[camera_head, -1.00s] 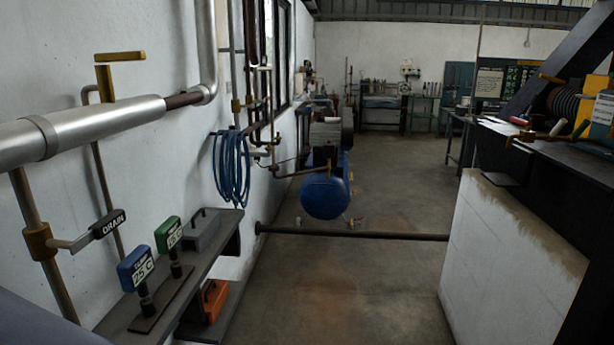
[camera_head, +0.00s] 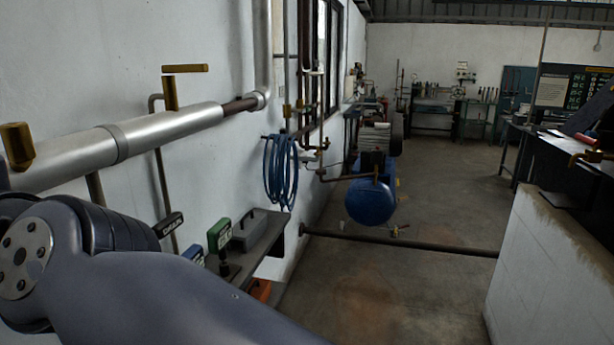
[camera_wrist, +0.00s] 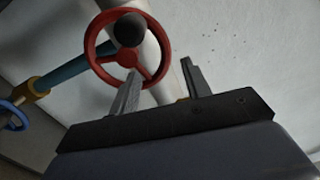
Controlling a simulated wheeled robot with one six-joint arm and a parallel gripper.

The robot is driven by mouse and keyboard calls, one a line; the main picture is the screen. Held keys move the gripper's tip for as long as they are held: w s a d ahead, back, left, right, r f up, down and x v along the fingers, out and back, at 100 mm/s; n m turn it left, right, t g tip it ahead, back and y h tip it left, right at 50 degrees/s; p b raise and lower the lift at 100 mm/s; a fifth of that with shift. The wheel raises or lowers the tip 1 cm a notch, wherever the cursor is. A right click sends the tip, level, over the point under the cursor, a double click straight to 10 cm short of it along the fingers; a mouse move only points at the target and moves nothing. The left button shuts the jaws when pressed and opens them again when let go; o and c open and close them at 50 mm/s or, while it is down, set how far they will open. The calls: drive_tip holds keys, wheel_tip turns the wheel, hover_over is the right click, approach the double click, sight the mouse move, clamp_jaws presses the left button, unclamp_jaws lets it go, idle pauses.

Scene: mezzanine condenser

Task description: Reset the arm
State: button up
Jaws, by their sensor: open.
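My gripper shows in the wrist view (camera_wrist: 160,88), with its two grey fingers spread apart and nothing between them. A red handwheel (camera_wrist: 103,50) with a dark hub is beyond the fingers, and the left finger overlaps its lower rim in the picture. I cannot tell whether they touch. In the head view my grey arm crosses the lower left, and my gripper is out of that view.
A silver pipe (camera_head: 165,133) with a brass valve handle (camera_head: 185,69) runs along the left wall. A shelf (camera_head: 262,262) holds signs and a grey box. A low dark pipe (camera_head: 400,243) crosses the floor before a blue compressor tank (camera_head: 370,203). A white block wall (camera_head: 545,265) stands right.

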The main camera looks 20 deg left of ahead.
drive_tip(key=m, duration=0.2)
drive_tip(key=w+f+m, duration=0.1)
drive_tip(key=m, duration=0.3)
drive_tip(key=shift+w+f, duration=0.2)
drive_tip(key=shift+f, duration=0.15)
